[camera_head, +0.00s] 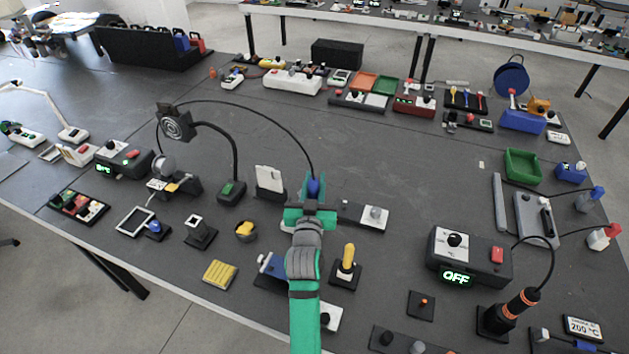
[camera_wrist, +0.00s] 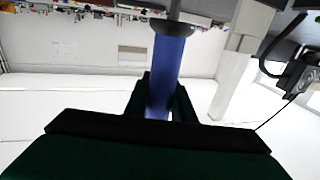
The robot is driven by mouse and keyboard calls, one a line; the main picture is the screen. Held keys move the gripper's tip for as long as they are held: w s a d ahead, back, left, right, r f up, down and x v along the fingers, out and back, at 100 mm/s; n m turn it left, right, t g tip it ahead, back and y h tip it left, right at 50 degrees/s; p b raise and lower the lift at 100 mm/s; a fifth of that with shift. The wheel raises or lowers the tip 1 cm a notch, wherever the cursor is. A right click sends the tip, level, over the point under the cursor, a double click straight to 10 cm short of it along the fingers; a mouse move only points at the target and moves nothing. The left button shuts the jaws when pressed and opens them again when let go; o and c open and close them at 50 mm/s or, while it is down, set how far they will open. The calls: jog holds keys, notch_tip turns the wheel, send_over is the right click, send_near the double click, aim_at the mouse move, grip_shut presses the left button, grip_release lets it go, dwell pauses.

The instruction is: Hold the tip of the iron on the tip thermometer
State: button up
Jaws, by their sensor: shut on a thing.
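My gripper (camera_head: 312,196) is shut on the blue handle of the iron (camera_head: 314,187), near the middle of the bench. In the wrist view the iron's blue handle (camera_wrist: 168,70) sits between the two dark fingers, with a grey collar and shaft at the top edge. The iron's tip is not visible in either view. A black cable arcs from near the handle to the left. I cannot tell for sure which device is the tip thermometer. A small white display reading about 200 °C (camera_head: 582,327) lies at the bottom right, well apart from my gripper.
A box with a green display (camera_head: 122,158) stands at the left. A fume fan on a bent neck (camera_head: 176,125) rises left of my gripper. A station reading OFF (camera_head: 470,256) and an orange-ringed tool in a stand (camera_head: 515,308) are at the right. Bench behind my gripper is mostly clear.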

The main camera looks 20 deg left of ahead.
jog(key=shift+f, duration=0.3)
dwell(0.5)
jog(key=shift+f, duration=0.1)
jog(key=shift+d, duration=0.1)
dwell(0.4)
jog(key=shift+a, duration=0.2)
dwell(1.1)
jog(key=shift+d, duration=0.1)
notch_tip(320, 180, up, 8)
jog(key=shift+f, duration=0.2)
dwell(0.6)
jog(key=shift+w, duration=0.1)
